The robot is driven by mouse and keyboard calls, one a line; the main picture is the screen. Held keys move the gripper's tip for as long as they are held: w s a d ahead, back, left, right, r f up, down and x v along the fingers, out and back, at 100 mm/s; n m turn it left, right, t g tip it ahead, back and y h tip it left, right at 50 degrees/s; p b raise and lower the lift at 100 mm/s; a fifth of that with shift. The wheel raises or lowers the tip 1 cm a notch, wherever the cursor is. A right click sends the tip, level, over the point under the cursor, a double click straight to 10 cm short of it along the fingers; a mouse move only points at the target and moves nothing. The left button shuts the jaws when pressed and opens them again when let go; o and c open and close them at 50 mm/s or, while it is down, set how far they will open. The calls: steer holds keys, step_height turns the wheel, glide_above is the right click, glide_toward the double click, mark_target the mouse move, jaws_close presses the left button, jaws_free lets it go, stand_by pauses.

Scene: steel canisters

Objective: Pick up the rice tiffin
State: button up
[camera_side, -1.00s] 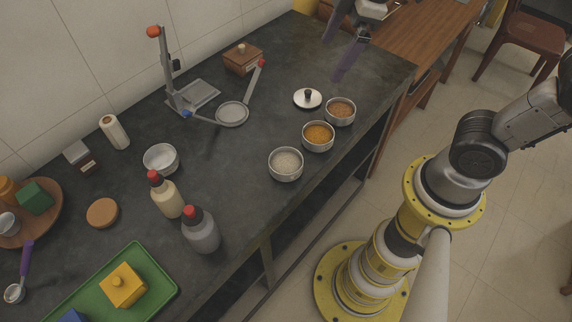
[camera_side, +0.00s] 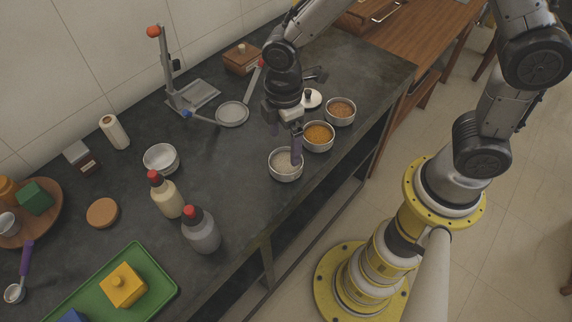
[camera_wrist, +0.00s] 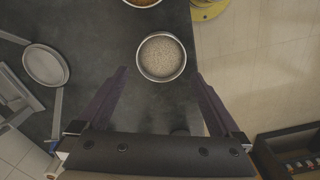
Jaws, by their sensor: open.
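The rice tiffin (camera_side: 285,174) is a round steel bowl of white rice on the dark counter, nearest the front of a row of three. In the wrist view the rice tiffin (camera_wrist: 161,57) lies ahead of the fingertips, centred between them. I cannot tell the exact height of the fingertips above the bowl.
A tiffin of orange food (camera_side: 318,137) stands close beside the rice, with a brown one (camera_side: 341,111) beyond. Two red-capped bottles (camera_side: 201,232) stand to the left. The counter edge is just right of the row.

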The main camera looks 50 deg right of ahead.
mark_target(286, 167)
steer(key=shift+s+d+f, duration=0.1)
steer(key=shift+s+f, duration=0.05)
steer(key=shift+f, duration=2.9)
steer(key=c, duration=1.1)
steer(key=shift+r, duration=0.1)
